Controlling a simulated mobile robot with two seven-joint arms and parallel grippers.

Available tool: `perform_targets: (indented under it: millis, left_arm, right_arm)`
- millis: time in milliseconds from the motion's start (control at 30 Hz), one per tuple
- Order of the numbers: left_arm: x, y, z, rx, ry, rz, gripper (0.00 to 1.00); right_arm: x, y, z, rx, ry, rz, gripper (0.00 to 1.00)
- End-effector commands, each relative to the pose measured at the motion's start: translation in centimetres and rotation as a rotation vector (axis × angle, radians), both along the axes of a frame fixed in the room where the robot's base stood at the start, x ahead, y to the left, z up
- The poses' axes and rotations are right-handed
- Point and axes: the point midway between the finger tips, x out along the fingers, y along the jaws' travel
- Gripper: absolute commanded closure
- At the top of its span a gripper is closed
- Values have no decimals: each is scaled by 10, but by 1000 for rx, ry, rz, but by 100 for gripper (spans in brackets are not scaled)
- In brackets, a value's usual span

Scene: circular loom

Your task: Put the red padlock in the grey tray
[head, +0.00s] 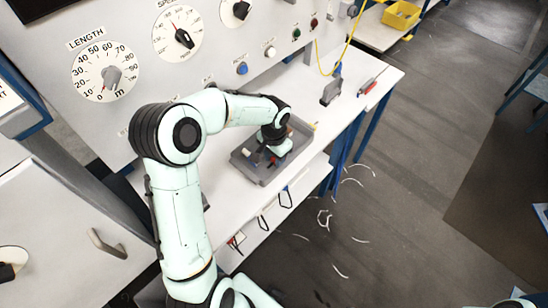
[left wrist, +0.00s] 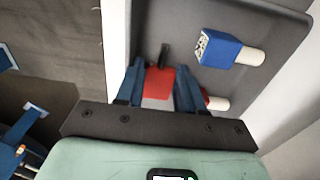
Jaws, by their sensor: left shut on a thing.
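In the left wrist view the red padlock (left wrist: 159,82), with a dark shackle, sits between the two blue fingers of my left gripper (left wrist: 160,92), which is shut on it. The grey tray (left wrist: 282,70) lies behind and below the padlock in that view. How high the padlock is above the tray floor I cannot tell. In the head view my left gripper (head: 273,156) points down over the grey tray (head: 250,170) on the white bench. My arm hides part of the tray there. My right gripper is not in view.
Inside the tray are a blue piece with a white cylinder (left wrist: 220,48) and a red piece with a white end (left wrist: 215,103). A grey block (head: 331,92) and a red-handled tool (head: 368,86) lie farther right on the bench. The control panel (head: 215,50) rises behind.

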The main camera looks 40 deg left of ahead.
Motion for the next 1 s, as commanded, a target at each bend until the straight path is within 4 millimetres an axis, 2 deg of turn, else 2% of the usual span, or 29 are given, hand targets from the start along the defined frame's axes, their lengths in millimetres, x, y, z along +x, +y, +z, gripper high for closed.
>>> perform_targets:
  millis: [33,633,667,700,733,1000]
  left_arm:
    - [-2,1,-6,0,7,2,99]
    - [-4,3,-21,2,12,5,99]
    - [-4,3,-21,1,13,6,53]
    - [-5,3,-21,1,13,6,40]
    - [-5,3,-21,1,13,7,37]
    - [-5,3,-21,0,13,7,37]
  right_arm:
    - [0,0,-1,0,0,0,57]
    - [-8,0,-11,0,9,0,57]
    - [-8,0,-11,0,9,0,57]
    - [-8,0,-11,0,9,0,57]
    - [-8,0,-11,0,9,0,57]
    - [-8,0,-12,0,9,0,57]
